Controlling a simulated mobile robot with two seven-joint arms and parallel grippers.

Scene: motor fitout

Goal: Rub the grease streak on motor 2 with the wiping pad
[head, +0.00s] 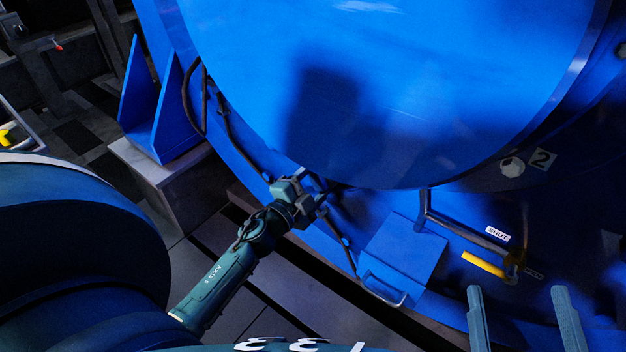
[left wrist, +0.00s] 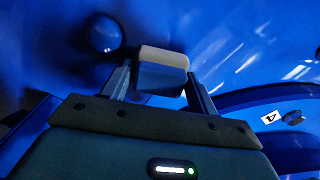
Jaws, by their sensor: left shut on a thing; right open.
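Motor 2 is the large blue round-faced machine (head: 440,90) in the head view, with a "2" tag (head: 541,159) on its lower right rim. A pale patch (head: 365,6) shows high on its face; I cannot tell whether it is grease or glare. In the left wrist view my left gripper (left wrist: 160,85) is shut on the wiping pad (left wrist: 163,74), a block with a pale top edge and a blue-grey front. Glossy blue surface with pale streaks (left wrist: 230,55) lies behind it; contact is unclear. My right gripper (head: 520,315) is open and empty at the head view's lower right.
Below the motor are a blue box with a wire handle (head: 400,250) and a yellow lever (head: 482,264) by a "SHUT" label (head: 498,234). A blue bracket (head: 160,110) stands on a grey plinth (head: 165,185) at left. In the left wrist view a round knob (left wrist: 105,33) sticks out.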

